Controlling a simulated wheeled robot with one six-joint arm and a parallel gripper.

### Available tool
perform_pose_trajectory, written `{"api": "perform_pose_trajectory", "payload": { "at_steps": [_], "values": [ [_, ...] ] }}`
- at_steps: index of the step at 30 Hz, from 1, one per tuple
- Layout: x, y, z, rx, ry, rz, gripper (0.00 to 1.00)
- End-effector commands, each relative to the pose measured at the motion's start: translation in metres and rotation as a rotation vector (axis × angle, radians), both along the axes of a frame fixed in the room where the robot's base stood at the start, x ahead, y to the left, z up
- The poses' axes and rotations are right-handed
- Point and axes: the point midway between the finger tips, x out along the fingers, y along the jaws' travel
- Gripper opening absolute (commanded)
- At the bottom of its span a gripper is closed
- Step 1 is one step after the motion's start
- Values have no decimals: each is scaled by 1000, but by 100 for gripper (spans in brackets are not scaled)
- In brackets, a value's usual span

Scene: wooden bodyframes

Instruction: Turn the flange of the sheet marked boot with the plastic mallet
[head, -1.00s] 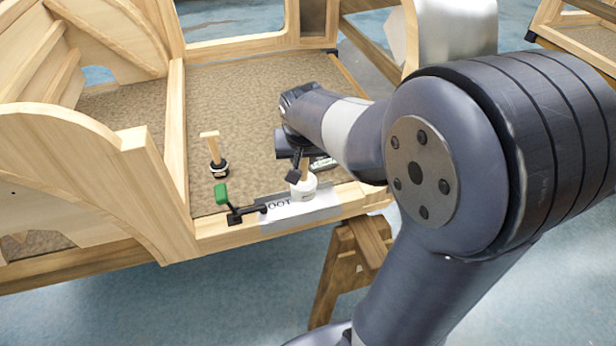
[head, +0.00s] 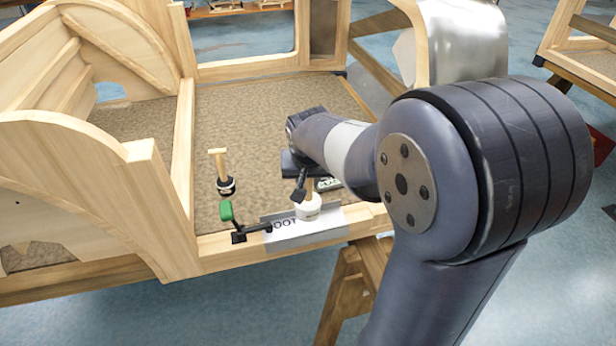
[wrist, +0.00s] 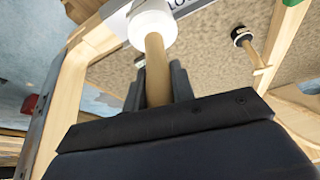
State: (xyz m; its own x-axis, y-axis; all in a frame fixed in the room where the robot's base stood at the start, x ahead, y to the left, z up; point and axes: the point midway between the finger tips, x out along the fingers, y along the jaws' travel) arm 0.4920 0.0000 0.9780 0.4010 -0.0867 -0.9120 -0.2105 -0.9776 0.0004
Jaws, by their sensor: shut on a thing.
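My gripper (wrist: 157,88) is shut on the wooden handle of the plastic mallet, with a finger on either side of it. The mallet's white head (head: 308,207) is at the upper edge of the sheet marked boot (head: 318,230); I cannot tell whether they touch. The head also shows in the wrist view (wrist: 153,22). The sheet lies along the front rail of the wooden frame, with its lettering partly covered by the clamp. A narrow grey flange (head: 277,216) shows along its upper edge, partly hidden by the mallet. My arm hides much of the gripper in the head view.
A green-handled clamp (head: 227,211) sits on the rail at the sheet's left end. Wooden side walls rise at left. A trestle (head: 350,285) stands below.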

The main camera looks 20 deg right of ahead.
Motion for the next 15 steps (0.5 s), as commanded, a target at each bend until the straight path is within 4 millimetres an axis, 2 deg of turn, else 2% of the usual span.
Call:
{"api": "perform_pose_trajectory", "payload": {
  "at_steps": [4, 7, 15],
  "values": [
    [0, 0, 0, 0, -1, 0, 0],
    [0, 0, -8, 0, -1, 0, 0],
    [0, 0, -54, 0, 1, 0, 0]
  ]
}}
